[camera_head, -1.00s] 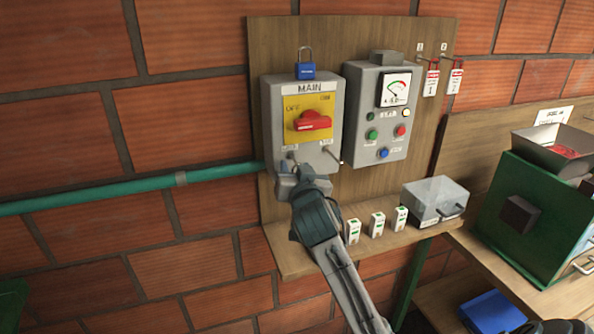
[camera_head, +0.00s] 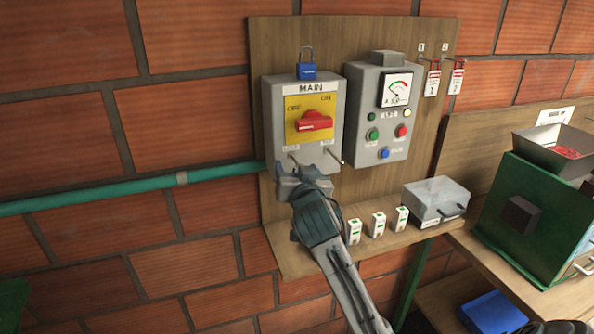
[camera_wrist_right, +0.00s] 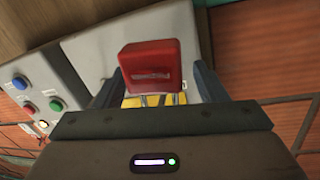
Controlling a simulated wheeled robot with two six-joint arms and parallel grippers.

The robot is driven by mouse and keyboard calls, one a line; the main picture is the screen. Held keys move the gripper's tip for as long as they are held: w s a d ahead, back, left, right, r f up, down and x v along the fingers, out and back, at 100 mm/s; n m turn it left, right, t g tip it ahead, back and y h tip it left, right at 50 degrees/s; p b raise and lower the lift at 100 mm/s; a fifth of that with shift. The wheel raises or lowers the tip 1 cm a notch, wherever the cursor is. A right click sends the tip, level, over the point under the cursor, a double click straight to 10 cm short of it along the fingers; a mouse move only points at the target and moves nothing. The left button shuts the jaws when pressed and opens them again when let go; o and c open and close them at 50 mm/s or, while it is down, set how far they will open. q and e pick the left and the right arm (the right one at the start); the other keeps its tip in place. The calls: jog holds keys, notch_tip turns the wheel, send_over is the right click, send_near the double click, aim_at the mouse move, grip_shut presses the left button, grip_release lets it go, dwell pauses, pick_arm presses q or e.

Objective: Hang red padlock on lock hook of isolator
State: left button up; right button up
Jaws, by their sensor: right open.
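The isolator is the grey MAIN box (camera_head: 270,120) with a yellow plate and a red switch handle (camera_head: 314,121). Thin metal pegs stick out of its lower front, one at left (camera_head: 293,158) and one at right (camera_head: 335,156). My right gripper (camera_head: 305,172) is open just below the left peg. In the right wrist view the red padlock (camera_wrist_right: 160,66) sits between its spread fingers, its shackle toward the yellow plate. The padlock is hidden behind the gripper in the head view. I cannot tell whether its shackle is around a peg. My left gripper is not in view.
A blue padlock (camera_head: 306,71) stands on top of the isolator. A grey meter box (camera_head: 362,140) is to its right, with tags (camera_head: 432,82) beyond. Below, the shelf (camera_head: 295,262) holds small white blocks (camera_head: 378,223) and a grey case (camera_head: 435,200).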

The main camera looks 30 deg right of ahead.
jog(key=shift+f+v, duration=0.2)
jog(key=shift+v, duration=5.25)
jog(key=s+a+f+n+g+y, duration=0.1)
jog(key=s+f+n+g+y, duration=0.2)
jog(key=f, duration=0.6)
jog(key=s+a+f+n+g, duration=0.1)
jog(key=s+f+g, duration=0.25)
jog(key=f, duration=0.65)
jog(key=s+a+f+n+g+y, duration=0.1)
jog(key=s+f+n+g, duration=0.15)
jog(key=s+f, duration=0.55)
jog(key=s+a+f+n+g+y, duration=0.1)
jog(key=s+a+f+g+y, duration=0.15)
jog(key=s+f, duration=0.5)
jog(key=s+d+f+g+b, duration=0.1)
jog(key=d+f+b, duration=0.1)
jog(key=f, duration=1.4)
jog(key=s+d+f+g+b, duration=0.1)
jog(key=f, duration=1.5)
jog(key=s+d+f+g+b, duration=0.1)
jog(key=s+f+b, duration=0.1)
jog(key=s+f, duration=1.6)
notch_tip(320, 180, down, 3)
jog(key=shift+s+d+r, duration=0.1)
jog(key=shift+s+d, duration=0.2)
jog(key=shift+s, duration=0.1)
